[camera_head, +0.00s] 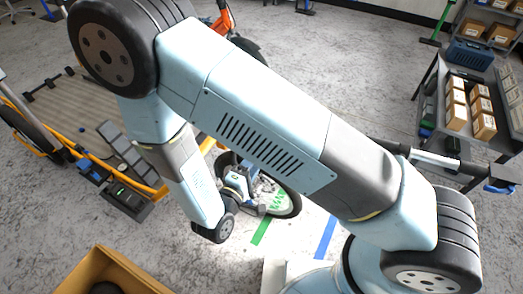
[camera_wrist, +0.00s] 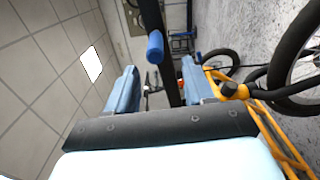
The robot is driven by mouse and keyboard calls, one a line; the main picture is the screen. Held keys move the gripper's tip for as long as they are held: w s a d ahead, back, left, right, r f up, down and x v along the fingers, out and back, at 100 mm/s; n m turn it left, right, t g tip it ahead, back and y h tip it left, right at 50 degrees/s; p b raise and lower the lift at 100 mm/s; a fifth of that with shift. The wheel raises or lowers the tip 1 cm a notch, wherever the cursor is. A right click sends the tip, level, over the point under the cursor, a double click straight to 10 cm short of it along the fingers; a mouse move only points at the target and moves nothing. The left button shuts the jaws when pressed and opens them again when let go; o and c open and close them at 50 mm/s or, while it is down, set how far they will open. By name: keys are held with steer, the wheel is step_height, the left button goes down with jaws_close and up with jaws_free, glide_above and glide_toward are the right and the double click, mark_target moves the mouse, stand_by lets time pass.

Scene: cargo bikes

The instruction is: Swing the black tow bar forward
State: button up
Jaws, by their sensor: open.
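In the wrist view, a black bar (camera_wrist: 150,14) with a blue end (camera_wrist: 155,47) comes down from the top edge. It looks like the tow bar, but I cannot be sure. Its blue end shows beyond my gripper (camera_wrist: 159,82), between the lines of the two blue fingers. The fingers are apart, with nothing held between them. Another dark upright strip shows behind, near the right finger. In the head view my arm crosses the middle and hides much of the scene. I cannot clearly make out the tow bar there.
An orange cargo bike with a flat bed (camera_head: 95,125) stands at the left. A cardboard box (camera_head: 108,272) is at the lower left. A cart with small boxes (camera_head: 483,105) stands at the right, with a dark and pale bar (camera_head: 440,160) before it. Grey floor lies open at upper centre.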

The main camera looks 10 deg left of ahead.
steer(key=v, duration=0.3)
steer(key=shift+s+a, duration=0.1)
steer(key=shift+s, duration=0.1)
stand_by(0.4)
